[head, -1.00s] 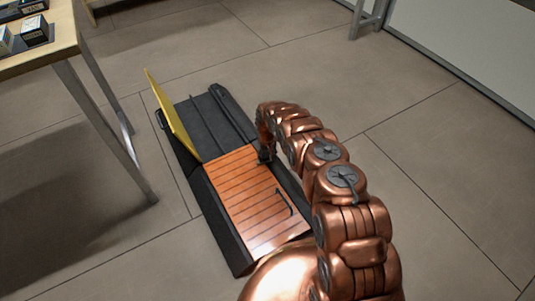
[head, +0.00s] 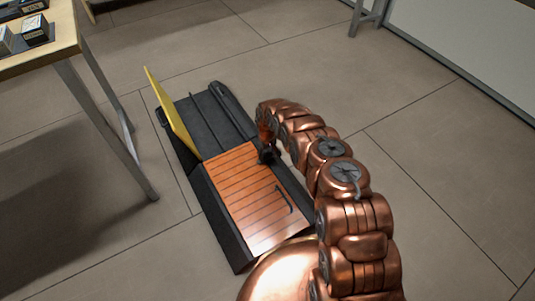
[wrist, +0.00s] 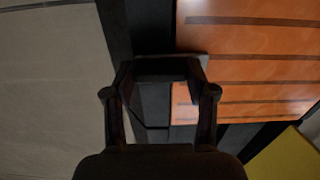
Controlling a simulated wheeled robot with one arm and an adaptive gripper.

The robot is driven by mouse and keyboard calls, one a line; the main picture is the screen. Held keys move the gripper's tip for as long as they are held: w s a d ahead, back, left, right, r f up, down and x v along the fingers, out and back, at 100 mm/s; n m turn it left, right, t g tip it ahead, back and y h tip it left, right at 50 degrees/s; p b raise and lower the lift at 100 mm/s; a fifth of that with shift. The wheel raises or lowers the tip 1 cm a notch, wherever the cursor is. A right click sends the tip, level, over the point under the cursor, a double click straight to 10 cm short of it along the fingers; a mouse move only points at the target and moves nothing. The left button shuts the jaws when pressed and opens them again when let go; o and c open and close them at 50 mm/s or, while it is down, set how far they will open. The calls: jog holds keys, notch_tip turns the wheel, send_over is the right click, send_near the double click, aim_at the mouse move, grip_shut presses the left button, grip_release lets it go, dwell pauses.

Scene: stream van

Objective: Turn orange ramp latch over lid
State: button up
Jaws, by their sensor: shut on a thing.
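The orange slatted ramp lid (head: 250,203) lies flat over the near half of a black case in the head view. It also fills the upper right of the wrist view (wrist: 250,67). My gripper (head: 266,155) is at the lid's far right corner, low against the case rim. In the wrist view my gripper (wrist: 163,88) has its two fingers on either side of a dark grey piece, which looks like the latch (wrist: 165,69), at the lid's edge. It is shut on this piece. The fingers and arm hide most of the latch, so its exact angle cannot be told.
The black case (head: 219,233) lies on the tiled floor. A yellow panel (head: 172,115) stands tilted up along its left side, and the far half is open. A black handle (head: 284,201) is on the lid. A wooden table (head: 45,50) stands at the left.

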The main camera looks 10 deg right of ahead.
aim_at(267, 154)
jog(key=o, duration=1.2)
jog(key=shift+c, duration=0.2)
jog(key=shift+r, duration=0.2)
notch_tip(267, 154, up, 12)
jog(key=shift+f, duration=0.15)
